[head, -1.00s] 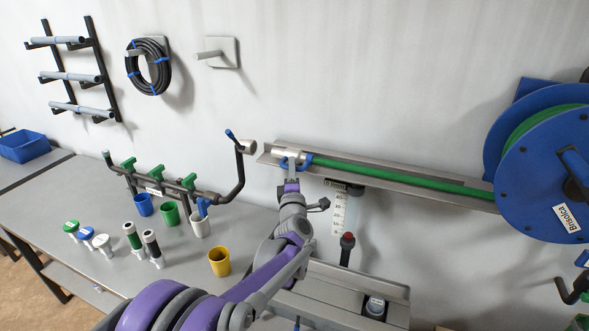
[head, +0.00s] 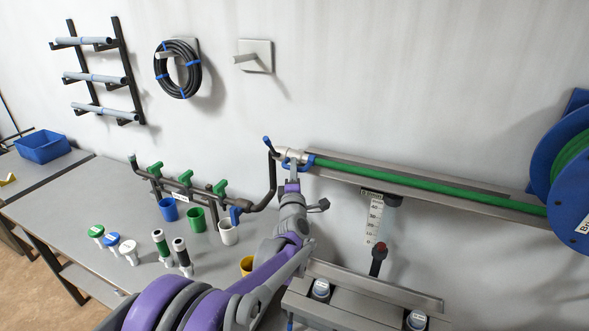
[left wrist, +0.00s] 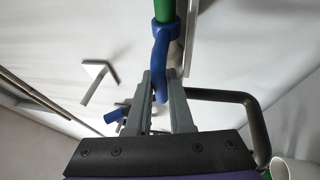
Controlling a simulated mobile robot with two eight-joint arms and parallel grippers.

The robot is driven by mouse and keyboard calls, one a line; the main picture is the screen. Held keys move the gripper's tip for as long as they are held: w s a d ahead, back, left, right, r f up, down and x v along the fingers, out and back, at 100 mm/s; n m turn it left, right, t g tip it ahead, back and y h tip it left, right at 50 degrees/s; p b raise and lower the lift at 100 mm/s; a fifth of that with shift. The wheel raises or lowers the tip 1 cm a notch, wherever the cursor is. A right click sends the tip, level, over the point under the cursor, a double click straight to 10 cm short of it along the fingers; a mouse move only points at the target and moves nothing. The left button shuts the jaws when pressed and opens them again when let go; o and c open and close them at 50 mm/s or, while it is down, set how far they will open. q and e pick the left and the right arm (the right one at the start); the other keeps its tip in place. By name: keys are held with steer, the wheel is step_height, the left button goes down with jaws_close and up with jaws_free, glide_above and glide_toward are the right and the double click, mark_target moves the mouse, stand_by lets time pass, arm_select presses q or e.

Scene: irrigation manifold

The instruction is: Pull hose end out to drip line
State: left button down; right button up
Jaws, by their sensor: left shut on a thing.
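The green hose (head: 430,187) runs from the blue reel (head: 568,195) at the right along a metal trough. Its end has a blue collar and handle (left wrist: 159,68). My left gripper (head: 291,168) is shut on the blue handle; its two fingers close around it in the left wrist view (left wrist: 160,88). The dark drip line pipe (head: 272,185) rises from the manifold to a pale coupling (head: 281,154) with a blue lever (head: 267,143). The hose end overlaps the coupling in the head view; I cannot tell whether they touch. My right gripper is not in view.
The trough (head: 400,175) is fixed along the wall. The manifold with green valves (head: 186,178) stands on the grey bench (head: 70,210), with cups and capped bottles before it. A black hose coil (head: 178,68) and an empty peg (head: 250,57) are on the wall.

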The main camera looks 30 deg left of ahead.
arm_select(q)
steer(key=shift+a+r, duration=0.1)
steer(key=shift+a, duration=0.2)
steer(key=c, duration=1.1)
jaws_free()
steer(key=shift+a, duration=0.25)
steer(key=shift+s+d, duration=0.2)
steer(key=shift+d, duration=0.05)
steer(key=shift+b+v, duration=1)
steer(key=shift+v, duration=4.2)
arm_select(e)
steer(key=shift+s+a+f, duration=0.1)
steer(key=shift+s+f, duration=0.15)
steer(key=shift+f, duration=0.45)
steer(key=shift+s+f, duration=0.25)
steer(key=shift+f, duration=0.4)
arm_select(q)
steer(key=shift+a, duration=0.1)
